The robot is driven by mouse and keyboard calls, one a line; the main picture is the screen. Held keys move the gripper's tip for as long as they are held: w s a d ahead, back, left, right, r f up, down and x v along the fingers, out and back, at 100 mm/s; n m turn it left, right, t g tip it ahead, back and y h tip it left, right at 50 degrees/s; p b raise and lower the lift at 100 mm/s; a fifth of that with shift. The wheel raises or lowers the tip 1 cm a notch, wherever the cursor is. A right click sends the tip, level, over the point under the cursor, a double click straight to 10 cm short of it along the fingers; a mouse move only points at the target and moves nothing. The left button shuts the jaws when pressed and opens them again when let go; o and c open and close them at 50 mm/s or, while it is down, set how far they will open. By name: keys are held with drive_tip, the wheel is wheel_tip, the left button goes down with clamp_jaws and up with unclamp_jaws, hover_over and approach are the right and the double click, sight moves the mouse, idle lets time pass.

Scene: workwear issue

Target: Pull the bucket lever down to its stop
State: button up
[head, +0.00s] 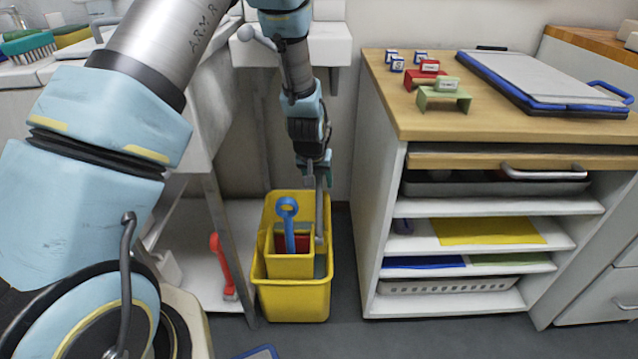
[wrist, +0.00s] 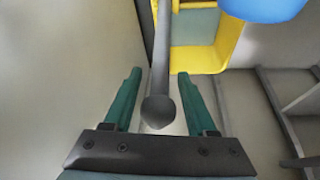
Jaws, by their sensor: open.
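The bucket lever (head: 319,208) is a grey rod standing nearly upright at the right side of the yellow bucket (head: 290,302). In the wrist view the lever (wrist: 162,50) runs from the yellow bucket (wrist: 205,58) toward the camera and ends in a round dark knob. My gripper (head: 318,178) points down at the lever's upper end. In the wrist view its two green fingers (wrist: 160,76) are open, one on each side of the lever, with visible gaps, so neither appears to touch it. The knob lies between the fingers near the palm.
A blue ring-topped handle (head: 287,212) stands in the bucket close to the lever. A wooden-topped shelf unit (head: 384,120) stands to the right, a white sink (head: 292,50) behind. A red-handled tool (head: 221,262) is at the left. Grey floor (head: 345,265) shows between bucket and shelves.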

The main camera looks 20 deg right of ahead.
drive_tip(key=shift+w+d+f, duration=0.1)
drive_tip(key=shift+w+f, duration=0.05)
drive_tip(key=shift+f, duration=0.35)
drive_tip(key=c, duration=0.9)
clamp_jaws()
drive_tip(key=shift+w+d+r, duration=0.15)
drive_tip(key=shift+r, duration=0.05)
